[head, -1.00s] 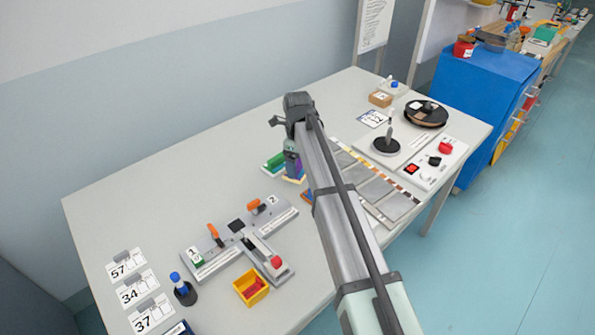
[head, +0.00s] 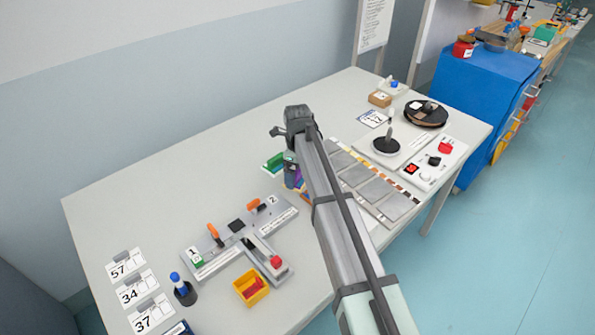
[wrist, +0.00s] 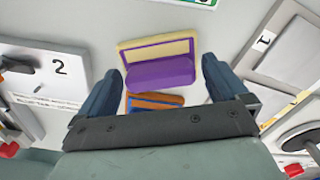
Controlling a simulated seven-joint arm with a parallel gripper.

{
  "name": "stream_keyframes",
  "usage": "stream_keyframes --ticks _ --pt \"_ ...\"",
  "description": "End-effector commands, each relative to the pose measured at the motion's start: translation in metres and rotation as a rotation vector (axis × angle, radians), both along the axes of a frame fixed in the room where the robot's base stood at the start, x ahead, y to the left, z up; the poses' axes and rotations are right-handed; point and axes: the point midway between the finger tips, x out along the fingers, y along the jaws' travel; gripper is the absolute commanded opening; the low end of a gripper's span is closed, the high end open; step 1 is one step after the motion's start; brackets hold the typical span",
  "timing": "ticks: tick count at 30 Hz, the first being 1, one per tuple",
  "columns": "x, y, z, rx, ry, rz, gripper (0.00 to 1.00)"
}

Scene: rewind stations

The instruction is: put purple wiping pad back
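The purple wiping pad (wrist: 160,74) lies at a yellow-beige holder (wrist: 155,46) in the wrist view and covers its lower part. I cannot tell whether it is fully seated there. My gripper (wrist: 162,68) is open, with one dark blue finger on each side of the pad. A gap shows between the pad and the right finger; the left finger is close to the pad's left end. In the head view my arm hides most of this spot.
An orange and blue piece (wrist: 153,101) lies just below the pad. A green item (head: 274,163) is close by on the left. The lever fixture (head: 240,238) and yellow bin (head: 251,288) stand nearer left. Grey panels (head: 372,190) lie right of the arm. The table's back left is clear.

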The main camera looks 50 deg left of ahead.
Motion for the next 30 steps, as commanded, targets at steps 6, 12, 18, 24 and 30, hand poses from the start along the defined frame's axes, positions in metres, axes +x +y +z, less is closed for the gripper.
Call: stream_keyframes --ticks 6,12,18,24,30 --pt "0.000 0.000 0.001 0.000 0.000 0.000 1.00" --pt "0.000 0.000 0.016 0.000 -0.001 0.000 1.00" --pt "0.000 0.001 0.051 0.002 -0.001 0.000 1.00" --pt "0.001 0.001 0.088 0.002 -0.001 0.000 1.00" --pt "0.000 0.001 0.113 0.001 -0.001 0.000 1.00"
